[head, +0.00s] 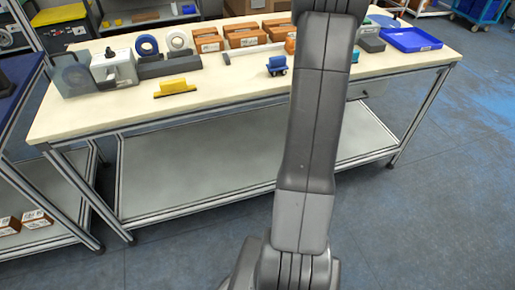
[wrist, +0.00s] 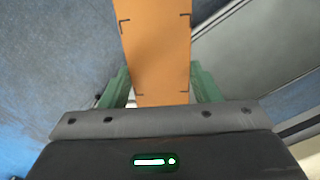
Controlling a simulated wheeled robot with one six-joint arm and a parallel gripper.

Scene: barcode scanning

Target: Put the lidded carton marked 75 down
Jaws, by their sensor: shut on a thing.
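A brown carton (wrist: 156,50) with black corner marks on its face is held in my gripper (wrist: 160,84), seen in the wrist view. The green fingers press on its left and right sides. No number 75 shows on the face in view, and its far end runs out of the top of the picture. In the head view my arm rises through the middle, and neither the gripper nor the held carton can be seen there.
The lower shelf (head: 210,170) is bare.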

